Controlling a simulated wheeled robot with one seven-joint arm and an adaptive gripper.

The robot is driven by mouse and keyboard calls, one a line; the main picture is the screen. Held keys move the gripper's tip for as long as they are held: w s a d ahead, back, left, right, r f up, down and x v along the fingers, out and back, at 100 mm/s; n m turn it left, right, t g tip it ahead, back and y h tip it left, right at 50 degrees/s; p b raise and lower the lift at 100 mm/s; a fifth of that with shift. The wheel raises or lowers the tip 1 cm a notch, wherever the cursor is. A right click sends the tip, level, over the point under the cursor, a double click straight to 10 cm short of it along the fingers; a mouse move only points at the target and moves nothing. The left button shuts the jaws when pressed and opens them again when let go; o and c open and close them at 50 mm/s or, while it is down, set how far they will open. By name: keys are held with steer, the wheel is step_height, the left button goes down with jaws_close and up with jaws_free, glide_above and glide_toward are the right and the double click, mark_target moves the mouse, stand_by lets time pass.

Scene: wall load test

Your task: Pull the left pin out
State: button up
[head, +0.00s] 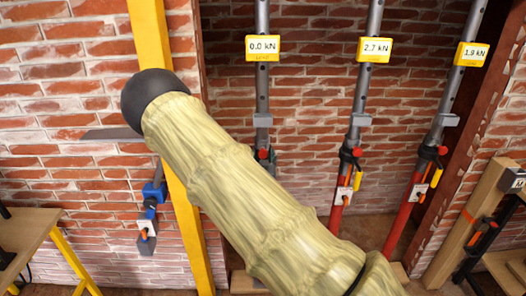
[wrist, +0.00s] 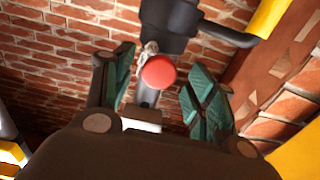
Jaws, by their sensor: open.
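The left prop (head: 262,100) is a grey steel tube under a yellow "0.0 kN" display (head: 263,48). A red pin knob (head: 263,154) shows on it just above my arm, which hides the prop's lower part. In the wrist view, my gripper (wrist: 159,88) is open, its green-padded fingers spread. A round red knob (wrist: 158,71) appears between them, with a visible gap on both sides. A grey metal piece sits behind the knob. I cannot tell the depth between knob and fingertips. My gripper is not visible in the head view.
Two more props stand to the right, with displays "2.7 kN" (head: 375,50) and "1.9 kN" (head: 470,54). A yellow post (head: 150,35) stands to the left before the brick wall. A blue clamp (head: 153,193) hangs at left. A wooden table (head: 22,232) is at lower left.

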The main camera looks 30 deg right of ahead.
steer(key=shift+p+x, duration=0.35)
steer(key=shift+x, duration=0.95)
